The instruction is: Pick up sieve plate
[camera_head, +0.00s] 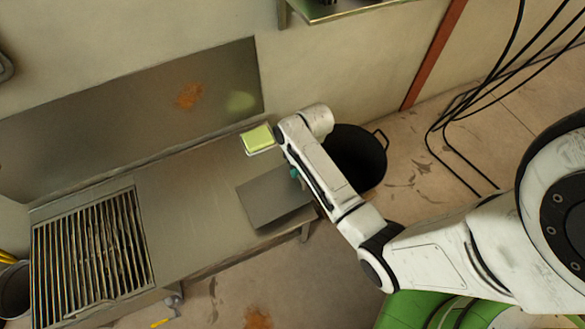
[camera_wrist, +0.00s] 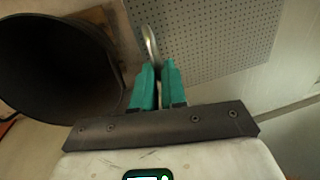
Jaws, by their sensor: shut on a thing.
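The sieve plate (camera_wrist: 215,38) is a grey sheet full of small holes, at the top of the wrist view. In the head view the plate (camera_head: 275,197) is a flat grey rectangle over the right end of the metal table. My gripper (camera_wrist: 158,70) has teal fingers shut on a rounded metal loop (camera_wrist: 151,40) at the plate's edge. In the head view only a bit of teal of my gripper (camera_head: 295,173) shows beside the plate; my arm hides the rest. I cannot tell whether the plate touches the table.
The metal table (camera_head: 185,205) has a slatted grate (camera_head: 92,255) at its left end. A yellow-green block (camera_head: 257,138) sits at its back right, near my arm. A dark bin (camera_head: 362,160) stands right of the table, partly behind my arm. Black cables (camera_head: 470,100) hang at the right.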

